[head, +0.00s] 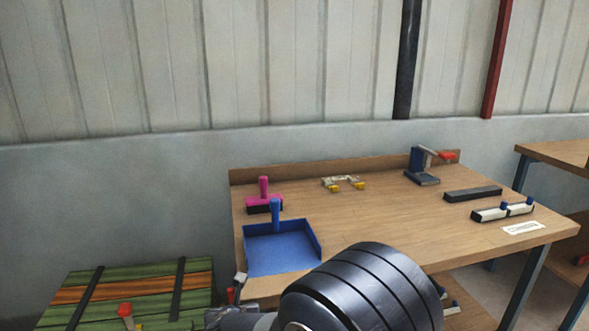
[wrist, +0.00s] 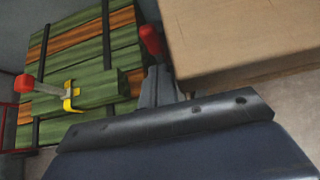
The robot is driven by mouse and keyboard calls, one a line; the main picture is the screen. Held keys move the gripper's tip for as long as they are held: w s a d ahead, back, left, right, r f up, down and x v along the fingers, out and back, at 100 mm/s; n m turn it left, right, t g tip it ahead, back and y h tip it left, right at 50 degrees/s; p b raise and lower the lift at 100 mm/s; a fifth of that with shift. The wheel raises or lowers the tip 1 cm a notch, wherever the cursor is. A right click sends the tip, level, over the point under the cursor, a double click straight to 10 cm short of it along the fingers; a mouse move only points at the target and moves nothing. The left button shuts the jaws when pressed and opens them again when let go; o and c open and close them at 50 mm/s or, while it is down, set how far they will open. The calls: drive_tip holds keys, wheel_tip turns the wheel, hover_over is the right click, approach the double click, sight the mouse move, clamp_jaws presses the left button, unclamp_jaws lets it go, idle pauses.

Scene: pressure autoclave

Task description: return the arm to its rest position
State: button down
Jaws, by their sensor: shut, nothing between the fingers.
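My gripper (wrist: 152,45) shows in the wrist view, with grey fingers and a red tip. The fingers are together, with nothing seen between them. It is beside the left end of the wooden workbench (wrist: 240,35). In the head view my dark, rounded arm link fills the bottom middle, in front of the bench's near edge. A small part of the gripper (head: 234,291) seems to show at the bench's near left corner. The rest of it is hidden or out of frame.
A stack of green and orange slats (head: 80,285) with black straps and a red-handled clamp (head: 125,312) lies left of the bench. On the bench are a blue dustpan (head: 280,255), a pink-handled brush (head: 264,204) and a blue tool (head: 420,168). The bench's middle is clear.

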drive_tip(key=s+f+t+b, duration=0.1)
drive_tip(key=b, duration=0.4)
drive_tip(key=s+f+t+y+b, duration=0.1)
drive_tip(key=s+f+t+b, duration=0.1)
drive_tip(key=b, duration=0.4)
drive_tip(key=s+d+f+t+b, duration=0.1)
drive_tip(key=t+b, duration=0.1)
drive_tip(key=b, duration=0.4)
drive_tip(key=shift+s+f+y, duration=0.15)
drive_tip(key=shift+s+y, duration=0.1)
drive_tip(key=shift+y, duration=0.05)
drive_tip(key=shift+s+f+t+b, duration=0.1)
drive_tip(key=shift+t+b, duration=0.3)
drive_tip(key=shift+s+d, duration=0.1)
drive_tip(key=shift+s, duration=0.05)
